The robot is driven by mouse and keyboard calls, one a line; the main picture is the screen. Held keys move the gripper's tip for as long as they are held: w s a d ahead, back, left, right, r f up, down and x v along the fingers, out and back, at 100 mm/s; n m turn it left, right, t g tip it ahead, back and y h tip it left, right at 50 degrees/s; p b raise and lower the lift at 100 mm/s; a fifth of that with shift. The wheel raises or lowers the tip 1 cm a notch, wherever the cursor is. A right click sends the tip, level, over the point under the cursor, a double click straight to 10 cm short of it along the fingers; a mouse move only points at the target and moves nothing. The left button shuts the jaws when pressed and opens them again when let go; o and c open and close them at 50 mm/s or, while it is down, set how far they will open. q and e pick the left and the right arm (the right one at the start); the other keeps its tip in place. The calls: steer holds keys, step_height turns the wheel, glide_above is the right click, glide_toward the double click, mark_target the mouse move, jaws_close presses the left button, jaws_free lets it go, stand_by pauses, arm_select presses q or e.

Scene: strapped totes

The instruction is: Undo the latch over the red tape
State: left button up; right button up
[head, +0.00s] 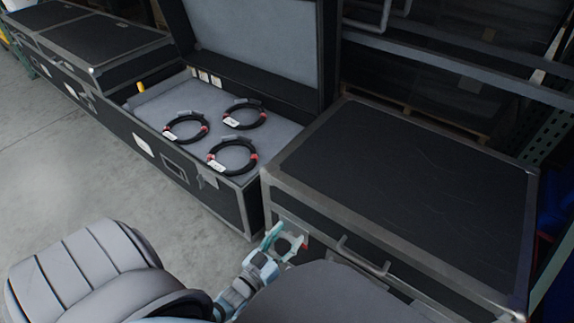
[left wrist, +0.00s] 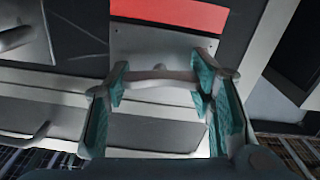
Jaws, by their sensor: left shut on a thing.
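The closed black case (head: 410,180) with metal edges stands at the right in the head view. My left gripper (head: 286,243) is at the left end of its front side. In the left wrist view, the latch (left wrist: 158,77) is a grey metal bar on a plate, running between the two teal fingers of the left gripper (left wrist: 160,90). The fingers are shut on it. The strip of red tape (left wrist: 168,14) lies beside the plate, at the top of that view. In the head view the gripper mostly hides the latch. My right gripper is not in view.
An open case (head: 285,140) with several black cable coils stands to the left of the closed case. A metal handle (head: 362,256) sits on the closed case's front, right of my gripper. Shelving (head: 460,66) is behind. The floor (head: 60,160) at left is clear.

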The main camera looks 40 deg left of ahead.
arm_select(q)
steer(key=n, duration=0.8)
steer(key=shift+a+f, duration=0.1)
steer(key=n, duration=0.4)
steer(key=shift+s+n+b, duration=0.1)
steer(key=shift+n+b, duration=0.25)
steer(key=shift+n, duration=1.55)
steer(key=shift+f, duration=0.1)
steer(key=o, duration=1.2)
steer(key=s, duration=1.2)
steer(key=shift+d, duration=0.2)
